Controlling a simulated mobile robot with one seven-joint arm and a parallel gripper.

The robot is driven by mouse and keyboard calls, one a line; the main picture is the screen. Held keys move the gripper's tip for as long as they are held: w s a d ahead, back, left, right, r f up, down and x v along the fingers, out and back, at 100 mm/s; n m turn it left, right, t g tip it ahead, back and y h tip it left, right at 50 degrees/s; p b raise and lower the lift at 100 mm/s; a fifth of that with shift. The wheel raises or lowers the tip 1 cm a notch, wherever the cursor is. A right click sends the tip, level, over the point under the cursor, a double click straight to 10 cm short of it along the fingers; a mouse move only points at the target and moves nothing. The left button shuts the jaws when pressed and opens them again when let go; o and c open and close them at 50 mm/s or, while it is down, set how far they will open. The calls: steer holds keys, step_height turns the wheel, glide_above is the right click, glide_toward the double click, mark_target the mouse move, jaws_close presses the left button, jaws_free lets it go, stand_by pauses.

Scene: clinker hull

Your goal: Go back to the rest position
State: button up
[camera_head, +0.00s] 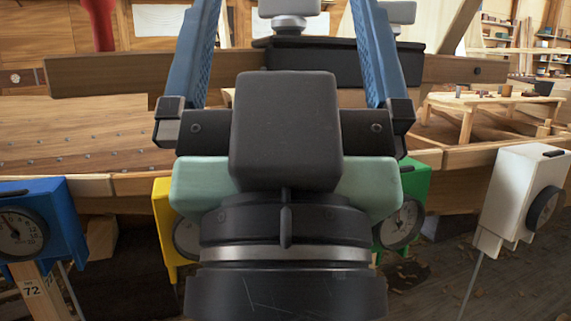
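My gripper (285,50) fills the middle of the view, seen from behind over its dark wrist and pale green sides. Its two blue fingers stand wide apart and run up out of the top of the picture. The fingertips are cut off by the top edge. I see nothing clasped between the visible parts of the fingers. A black box-like thing (340,65) shows between and behind them, with a light grey block (290,6) on a silver collar above it.
A plank-built wooden hull (80,125) spans behind the gripper. Boxes with dials stand nearer: blue (65,210) at left, yellow (163,205), green (418,185), and white (515,190) at right. A wooden bench (490,103) with small items is at back right. Wooden floor shows lower right.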

step_height(320, 180, up, 39)
steer(key=p, duration=3.7)
steer(key=shift+r, duration=0.2)
steer(key=shift+f, duration=0.1)
